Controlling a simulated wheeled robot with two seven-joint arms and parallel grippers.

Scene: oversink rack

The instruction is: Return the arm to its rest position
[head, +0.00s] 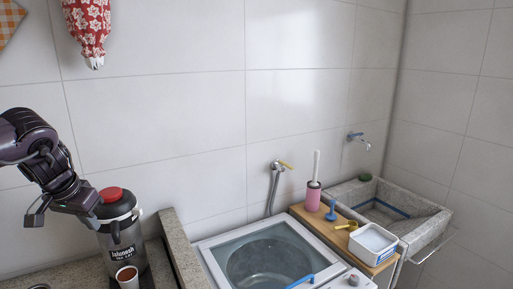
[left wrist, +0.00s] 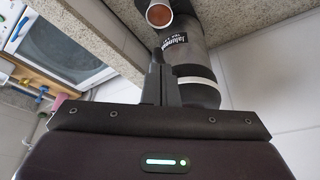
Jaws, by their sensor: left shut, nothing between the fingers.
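My left gripper (head: 92,219) hangs at the left of the head view, close beside the upper part of a dark grey flask (head: 124,240) with a red lid. Its fingers point downward. In the left wrist view the two fingers (left wrist: 161,84) are together with nothing between them. The flask (left wrist: 193,62) shows just behind them there, and I cannot tell whether they touch it. My right gripper is in neither view.
A cup (head: 127,277) stands in front of the flask on the stone counter. A raised stone edge (head: 182,250) separates it from the washing machine (head: 215,262). A wooden board (head: 325,230) holds a pink brush holder (head: 313,196) and white tub (head: 373,243) beside the stone sink (head: 433,222).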

